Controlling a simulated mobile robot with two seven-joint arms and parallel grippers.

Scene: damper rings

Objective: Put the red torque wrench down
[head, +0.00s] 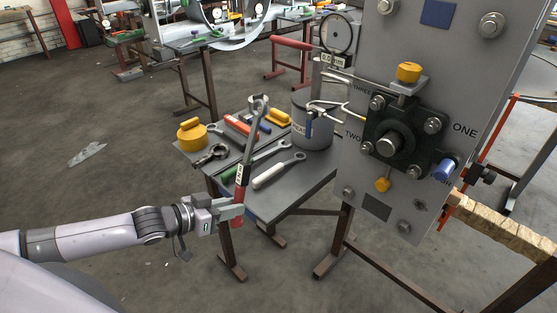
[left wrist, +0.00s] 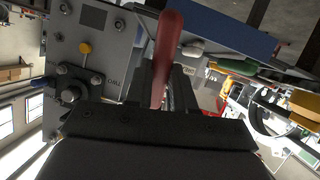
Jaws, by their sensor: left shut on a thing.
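The red torque wrench (head: 248,150) stands nearly upright in the head view, its grey ring head at the top and its red handle at the bottom. My left gripper (head: 236,207) is shut on it by the red handle, in front of the near left edge of the grey tool table (head: 300,187). The wrench appears held clear of the table, its head overlapping the tools behind in the picture. In the left wrist view the red handle (left wrist: 167,45) sticks out between the fingers. My right gripper is not in view.
On the table lie a green-handled wrench (head: 238,170), a white-handled wrench (head: 279,170), a black tool (head: 211,155), a yellow round part (head: 191,135) and a grey pot (head: 312,122). A grey panel (head: 440,95) with bolts and a black flange stands at right. The table's near right part is bare.

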